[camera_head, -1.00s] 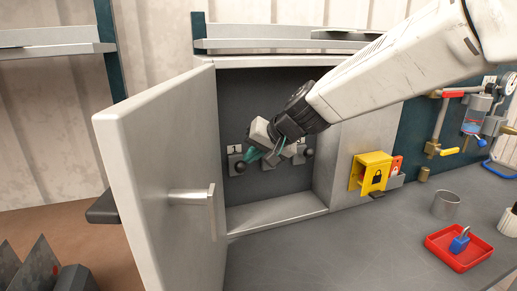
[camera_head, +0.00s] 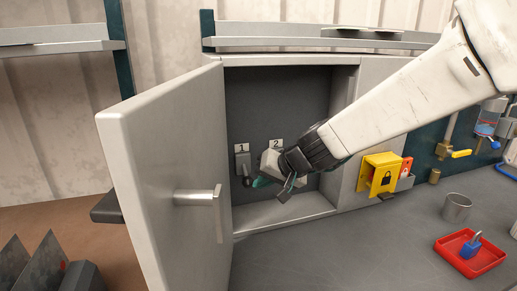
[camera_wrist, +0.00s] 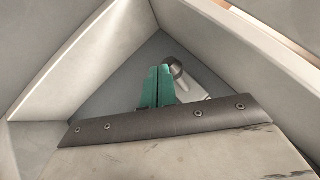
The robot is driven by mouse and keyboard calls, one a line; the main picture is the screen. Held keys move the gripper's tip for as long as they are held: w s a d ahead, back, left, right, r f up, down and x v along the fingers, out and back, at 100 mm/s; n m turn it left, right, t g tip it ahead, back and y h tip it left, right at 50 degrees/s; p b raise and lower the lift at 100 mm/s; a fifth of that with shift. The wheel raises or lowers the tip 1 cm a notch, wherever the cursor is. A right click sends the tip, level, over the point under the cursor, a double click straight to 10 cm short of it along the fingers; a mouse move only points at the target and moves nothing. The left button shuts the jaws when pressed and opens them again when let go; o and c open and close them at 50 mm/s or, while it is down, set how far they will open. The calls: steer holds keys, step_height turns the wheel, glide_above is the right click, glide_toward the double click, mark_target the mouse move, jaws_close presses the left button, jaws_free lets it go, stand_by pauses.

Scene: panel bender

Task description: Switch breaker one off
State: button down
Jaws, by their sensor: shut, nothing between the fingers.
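Breaker one (camera_head: 242,160) is on the back wall inside the open grey cabinet, under a label reading 1. Its dark round knob (camera_head: 247,182) hangs at the lower end of its plate. My gripper (camera_head: 260,182) is just right of the knob, its teal fingers pointing left; I cannot tell if they touch it. Breaker two's label (camera_head: 276,143) shows, but my gripper hides most of what is below it. In the wrist view my gripper's teal fingers (camera_wrist: 157,87) are shut and empty, with a grey knob (camera_wrist: 173,68) and pale plate (camera_wrist: 191,88) just beyond.
The cabinet door (camera_head: 165,170) stands open at the left, with a bar handle (camera_head: 203,198). The cabinet walls are close around my gripper. A yellow lock box (camera_head: 380,174), a metal cup (camera_head: 456,207) and a red tray (camera_head: 470,262) with a blue padlock (camera_head: 470,247) are at the right.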

steer(key=shift+f, duration=0.4)
steer(key=shift+f, duration=0.1)
stand_by(0.4)
